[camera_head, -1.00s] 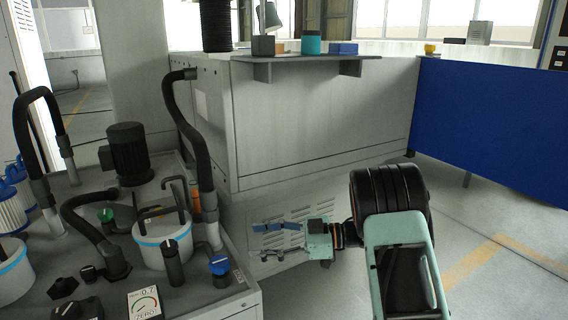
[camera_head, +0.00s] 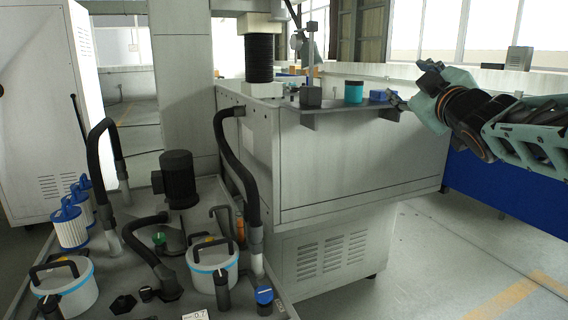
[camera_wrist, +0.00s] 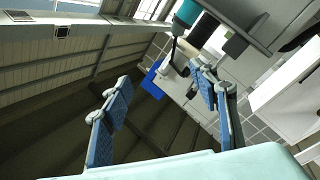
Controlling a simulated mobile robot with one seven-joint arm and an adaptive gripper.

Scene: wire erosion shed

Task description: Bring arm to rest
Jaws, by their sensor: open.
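My gripper (camera_head: 397,102) is at the right of the head view, raised beside the right end of the grey shelf (camera_head: 335,114). Its fingers appear close to the blue box (camera_head: 383,95) on that shelf; I cannot tell whether they touch. In the wrist view, the two blue-padded fingers of my gripper (camera_wrist: 162,80) are spread wide apart with nothing held between them. A blue patch shows beyond the gap, and I cannot tell what it is.
A teal cup (camera_head: 353,92) and a dark block (camera_head: 311,97) stand on the shelf of the large grey machine (camera_head: 340,170). A blue panel (camera_head: 500,195) is at right. A bench with white-and-blue canisters (camera_head: 213,266) and hoses fills the lower left. Floor at lower right is clear.

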